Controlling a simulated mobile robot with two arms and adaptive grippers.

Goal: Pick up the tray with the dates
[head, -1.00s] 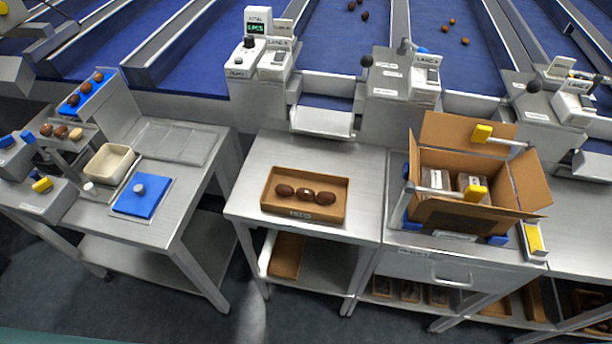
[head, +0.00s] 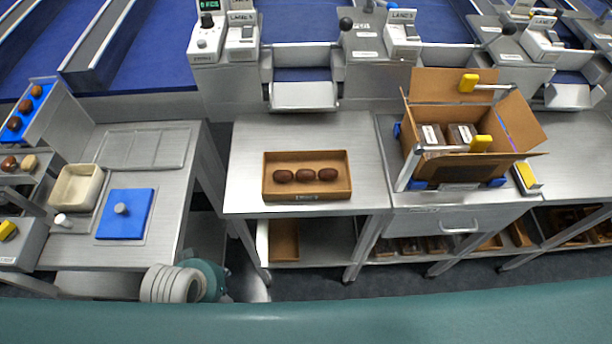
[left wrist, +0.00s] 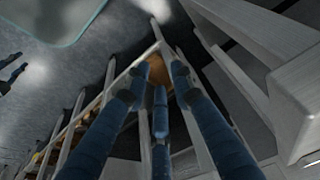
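The brown cardboard tray (head: 306,196) lies flat on the middle steel table. It holds a row of 3 dark brown dates (head: 306,175). My left arm shows low in the head view, in front of and below the gap between the left and middle tables, well apart from the tray. In the left wrist view my left gripper (left wrist: 157,82) has its blue-black fingers spread, with nothing held between them. A brown thing shows beyond the fingertips; I cannot tell whether it is the tray with the dates. My right gripper is not in view.
An open cardboard box (head: 455,170) with packs stands on the right table. The left table (head: 168,215) carries a cream bowl (head: 77,187) and a blue plate (head: 125,213). Another brown tray (head: 284,241) is on the shelf below. Table room around the dates' tray is clear.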

